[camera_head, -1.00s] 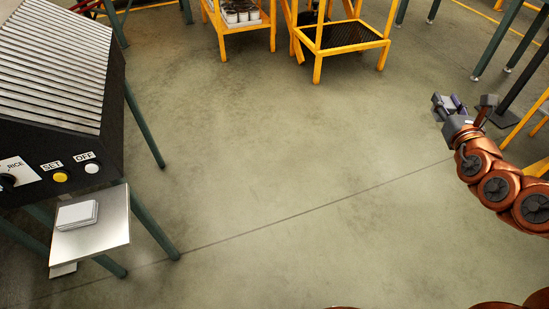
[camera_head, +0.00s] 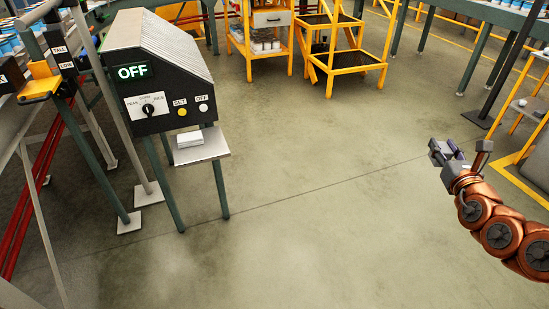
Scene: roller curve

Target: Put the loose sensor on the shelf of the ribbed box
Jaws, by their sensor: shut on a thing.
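The ribbed box (camera_head: 178,52) stands on green legs at the left, with a ribbed sloping top. Its black front has a lit OFF display, a knob, and SET and OFF buttons. Its small metal shelf (camera_head: 215,150) sticks out low on its right side. A white flat block (camera_head: 189,138) lies on the shelf. My gripper (camera_head: 446,152) is far to the right, over open floor. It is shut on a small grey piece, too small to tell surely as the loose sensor. No other loose sensor is clear in view.
Wide bare floor (camera_head: 330,190) lies between my gripper and the box. A yellow rack (camera_head: 262,40) and a yellow step stand (camera_head: 345,60) are at the back. A post and yellow-edged rack (camera_head: 525,105) stand at the right. Rails and a frame (camera_head: 50,130) fill the far left.

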